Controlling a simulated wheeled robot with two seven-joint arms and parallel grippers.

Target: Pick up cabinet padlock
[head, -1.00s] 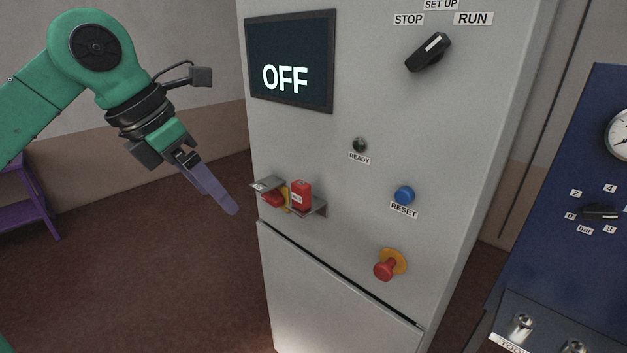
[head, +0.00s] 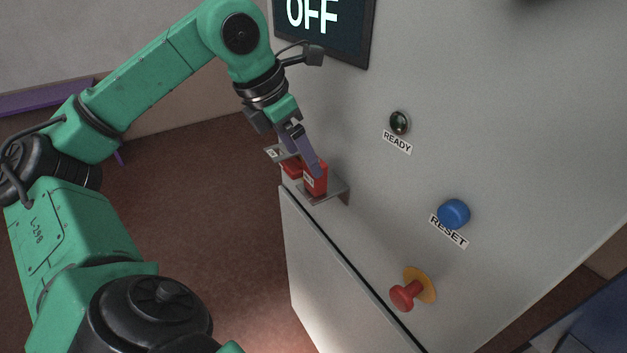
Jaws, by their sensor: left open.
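The red cabinet padlock (head: 317,182), a small block with a white label, stands on a small grey bracket shelf (head: 335,190) on the cabinet front. My left gripper (head: 314,165) reaches down from above. Its purple-grey fingers are open, at the upper part of the padlock, and overlap it in the picture. I cannot tell whether they touch it. Part of the padlock is hidden behind the fingers. My right gripper is not in view.
Close left of the padlock are another red part (head: 291,169) and a grey plate (head: 275,153). The grey cabinet (head: 480,120) carries a blue RESET button (head: 453,213), a READY lamp (head: 400,122) and a red emergency button (head: 405,295). Open floor lies left.

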